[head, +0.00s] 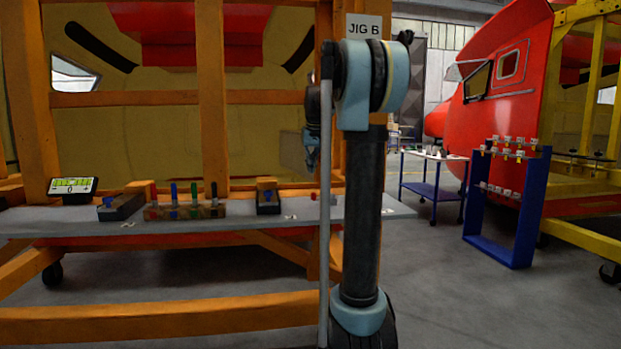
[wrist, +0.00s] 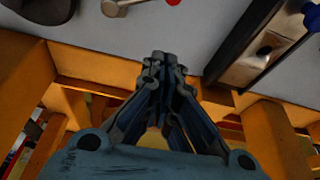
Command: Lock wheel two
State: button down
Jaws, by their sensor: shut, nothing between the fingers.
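In the head view a dark caster wheel (head: 52,272) stands on the floor under the left end of the orange jig frame. Another caster (head: 610,272) shows at the far right edge, under the yellow frame. I cannot tell which wheel is wheel two, and no lock lever can be made out. My gripper (head: 312,160) is partly behind my arm in the head view, above the grey shelf and away from both casters. In the wrist view my gripper's fingers (wrist: 165,60) are together and empty, near the shelf edge. No wheel shows in the wrist view.
The grey shelf (head: 240,226) carries a small display (head: 73,189), dark blocks and a rack with coloured handles (head: 185,208). A blue stand (head: 507,250) and a cart (head: 435,190) stand right; floor between is clear.

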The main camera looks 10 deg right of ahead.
jog(key=x, duration=0.9)
jog(key=shift+w+f, duration=0.1)
jog(key=shift+s, duration=1.1)
jog(key=shift+s+d, duration=0.1)
jog(key=shift+s, duration=0.85)
jog(key=shift+s, duration=0.1)
